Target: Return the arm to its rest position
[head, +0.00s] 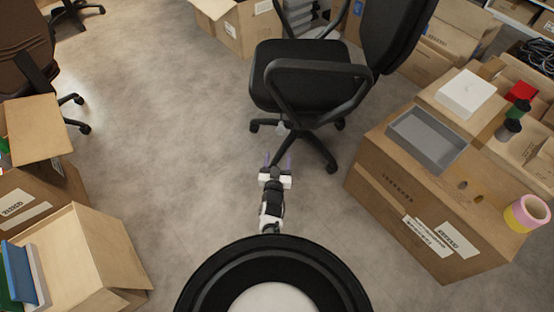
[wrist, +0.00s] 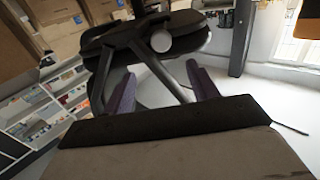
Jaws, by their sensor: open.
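My gripper (head: 278,162) is in the middle of the head view, over bare floor, pointing away from my body at the black office chair (head: 300,75). The two purple fingers stand apart with nothing between them. In the wrist view my gripper (wrist: 162,92) also shows open and empty, with the underside of a black chair (wrist: 150,42) beyond the fingers. I cannot tell the exact gap between the fingertips and the chair base.
A carton (head: 420,205) on the right bears a grey tray (head: 428,140), a white box (head: 466,93) and a tape roll (head: 526,214). Open cartons (head: 85,255) stand at the left. A brown chair (head: 25,50) is at upper left. The floor (head: 180,130) between is clear.

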